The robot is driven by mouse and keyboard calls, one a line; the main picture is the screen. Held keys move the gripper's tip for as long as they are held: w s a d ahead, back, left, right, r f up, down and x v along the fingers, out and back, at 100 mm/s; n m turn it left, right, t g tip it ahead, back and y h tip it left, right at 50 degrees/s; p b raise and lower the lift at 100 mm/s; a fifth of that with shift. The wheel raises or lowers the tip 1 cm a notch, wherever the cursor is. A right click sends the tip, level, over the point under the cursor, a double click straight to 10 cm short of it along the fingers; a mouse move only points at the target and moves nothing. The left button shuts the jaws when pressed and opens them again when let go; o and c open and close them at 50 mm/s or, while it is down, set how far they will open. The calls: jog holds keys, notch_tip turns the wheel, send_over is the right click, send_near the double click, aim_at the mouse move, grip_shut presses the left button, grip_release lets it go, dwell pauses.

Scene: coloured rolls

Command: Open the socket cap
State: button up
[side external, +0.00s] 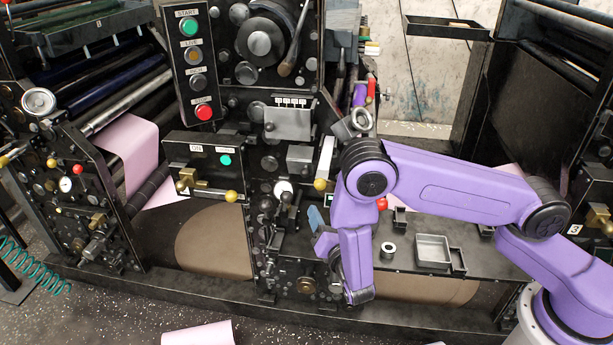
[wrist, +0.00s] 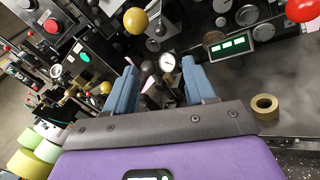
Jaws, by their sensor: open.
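My gripper (side external: 314,222) is low in front of the machine's dark control panel (side external: 268,205) in the side external view, with its blue fingers towards the panel. In the wrist view my gripper (wrist: 158,68) is open, with its two blue fingers well apart. Nothing is clearly held between them. A round white dial (wrist: 167,62) and small dark fittings show in the gap, beyond the fingertips. I cannot tell which fitting is the socket cap; the socket area is small, dark and partly hidden by my gripper and arm.
Yellow (wrist: 135,20) and red (wrist: 301,9) ball knobs and a box with green displays (wrist: 228,46) stick out near the fingers. A tape roll (side external: 388,251) and a metal tray (side external: 432,248) rest on the dark shelf. A button box (side external: 193,65) hangs above.

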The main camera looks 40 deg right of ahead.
aim_at(306, 175)
jog(key=x, duration=1.7)
jog(key=shift+w+d, duration=0.1)
jog(key=shift+d, duration=0.05)
grip_shut()
